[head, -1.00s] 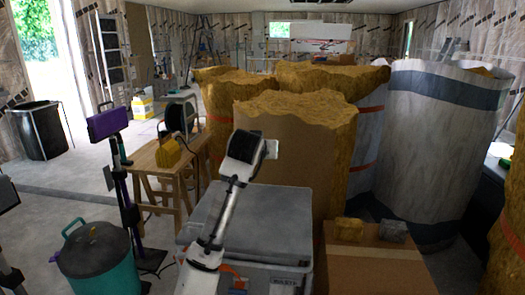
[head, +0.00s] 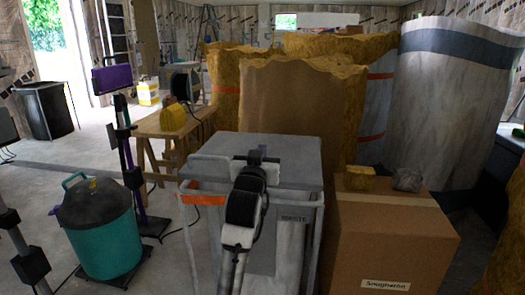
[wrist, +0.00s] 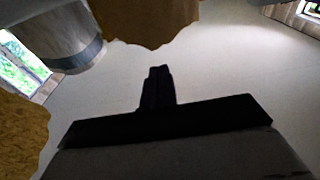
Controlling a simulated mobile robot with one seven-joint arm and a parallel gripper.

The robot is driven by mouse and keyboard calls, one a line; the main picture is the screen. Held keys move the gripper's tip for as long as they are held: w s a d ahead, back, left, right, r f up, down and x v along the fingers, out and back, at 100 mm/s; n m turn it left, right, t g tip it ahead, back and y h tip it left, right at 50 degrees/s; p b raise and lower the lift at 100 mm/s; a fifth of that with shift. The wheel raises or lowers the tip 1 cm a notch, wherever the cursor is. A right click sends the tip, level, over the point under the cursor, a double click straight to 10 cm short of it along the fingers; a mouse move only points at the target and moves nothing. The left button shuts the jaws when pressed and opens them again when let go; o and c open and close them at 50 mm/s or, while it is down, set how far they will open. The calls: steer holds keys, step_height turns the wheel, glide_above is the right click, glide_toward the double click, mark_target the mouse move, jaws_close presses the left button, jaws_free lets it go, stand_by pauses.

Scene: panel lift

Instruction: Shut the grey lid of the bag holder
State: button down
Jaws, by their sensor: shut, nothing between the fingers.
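The bag holder (head: 305,245) stands in the middle of the head view, a grey box with a pale frame and an orange strip on its left. Its grey lid (head: 295,148) lies roughly level across the top; I cannot tell whether it is fully down. My gripper (head: 262,152) is shut and empty, in front of the lid's front edge, with my wrist covering part of the holder's front. Whether it touches the lid is unclear. In the wrist view the closed dark fingers (wrist: 157,88) show against the pale ceiling, and no lid is recognisable.
A cardboard box (head: 390,240) stands close on the right. Tall insulation rolls (head: 290,105) stand right behind the holder. A teal bin (head: 100,230) and a purple-headed stand (head: 120,80) are on the left. Some floor is clear between bin and holder.

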steer(key=shift+t, duration=0.6)
steer(key=shift+s+a+f+b, duration=0.1)
steer(key=shift+s+f+b, duration=0.15)
steer(key=shift+f+b, duration=0.65)
steer(key=shift+s+f+b, duration=0.2)
steer(key=shift+f+b, duration=0.4)
steer(key=shift+f, duration=0.55)
steer(key=shift+r, duration=0.15)
